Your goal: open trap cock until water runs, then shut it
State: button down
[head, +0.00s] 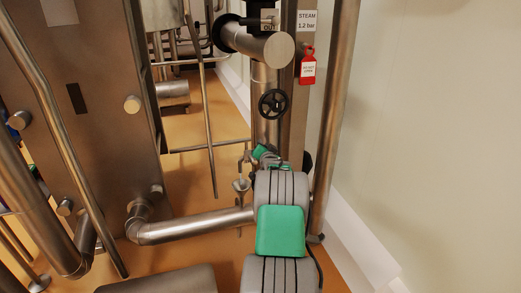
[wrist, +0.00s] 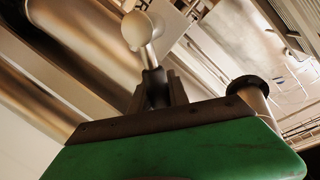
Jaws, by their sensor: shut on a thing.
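The trap cock shows in the wrist view as a small metal fitting with a pale rounded end (wrist: 137,30) and a dark lever grip (wrist: 153,78). My gripper (wrist: 157,92) is shut on that dark lever, its fingers close on both sides of it. In the head view my gripper (head: 254,152) is small, beside the vertical pipe below the black handwheel, and my arm partly hides it. A small metal funnel-like fitting (head: 241,186) stands just below and left of it. I cannot make out any running water in either view.
A black handwheel (head: 272,103) sits on the vertical pipe above my gripper. A red tag (head: 307,68) hangs under the steam sign (head: 307,21). A thick horizontal pipe (head: 190,226) crosses low on the left. A slanted pipe (head: 334,110) stands close on the right, before the wall.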

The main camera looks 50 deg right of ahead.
jog(key=shift+s+d+f+m+b, duration=0.1)
jog(key=shift+d+f+m+b, duration=0.2)
jog(key=shift+m, duration=0.2)
jog(key=c, duration=1.3)
grip_release()
jog(key=shift+o, duration=0.2)
jog(key=v, duration=0.8)
jog(key=shift+p, duration=0.45)
jog(key=shift+d+r, duration=0.1)
